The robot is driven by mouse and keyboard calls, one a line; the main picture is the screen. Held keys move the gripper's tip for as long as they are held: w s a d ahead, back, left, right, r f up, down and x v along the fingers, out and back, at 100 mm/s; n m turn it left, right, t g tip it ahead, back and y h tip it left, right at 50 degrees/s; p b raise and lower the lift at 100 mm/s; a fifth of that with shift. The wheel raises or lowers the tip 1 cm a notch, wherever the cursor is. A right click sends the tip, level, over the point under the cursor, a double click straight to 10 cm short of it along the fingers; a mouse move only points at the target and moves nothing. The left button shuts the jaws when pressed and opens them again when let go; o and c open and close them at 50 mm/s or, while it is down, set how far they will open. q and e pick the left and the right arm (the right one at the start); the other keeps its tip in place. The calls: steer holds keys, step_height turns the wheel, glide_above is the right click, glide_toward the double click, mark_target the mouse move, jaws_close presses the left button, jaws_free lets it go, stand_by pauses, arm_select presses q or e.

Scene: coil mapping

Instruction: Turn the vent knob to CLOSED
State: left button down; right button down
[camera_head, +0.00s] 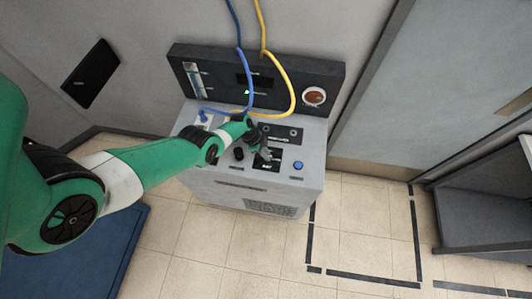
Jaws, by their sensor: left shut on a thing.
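The grey console (228,187) stands against the wall in the head view. My left arm reaches in from the left, and its gripper (264,157) points down at a black plate (273,166) with white markings on the console's top. The gripper is shut on what appears to be the vent knob at this plate. The knob itself is mostly hidden by the gripper, so its pointing direction cannot be told. The markings are too small to read. My right gripper is not in view.
A black knob (239,154) sits just left of the gripper, and a blue button (298,165) sits to its right. Blue (239,62) and yellow (285,72) hoses hang over the console. A dark back panel (328,76) carries a red round part (314,96). Open floor lies in front.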

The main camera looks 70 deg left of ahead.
arm_select(q)
steer(key=shift+d+r+n+y+p, duration=0.1)
steer(key=shift+n+y+p, duration=0.4)
steer(key=shift+n, duration=0.5)
steer(key=n+p, duration=0.1)
steer(key=n, duration=0.1)
steer(key=shift+d+n+y, duration=0.1)
steer(key=shift+n+y, duration=0.2)
steer(key=shift+y, duration=0.1)
steer(key=n+y+p, duration=0.1)
steer(key=n, duration=0.1)
steer(key=shift+d+n+t, duration=0.1)
steer(key=shift+n+t, duration=0.2)
steer(key=n+y, duration=0.1)
steer(key=n, duration=0.1)
steer(key=shift+d+n, duration=0.1)
steer(key=shift+n, duration=0.3)
steer(key=n, duration=0.1)
steer(key=n+g+y, duration=0.1)
steer(key=n, duration=0.1)
steer(key=shift+w+d+f, duration=0.1)
steer(key=shift+f, duration=0.1)
steer(key=shift+n+g+y+b, duration=0.65)
steer(key=shift+n+b, duration=0.4)
steer(key=shift+n, duration=1.15)
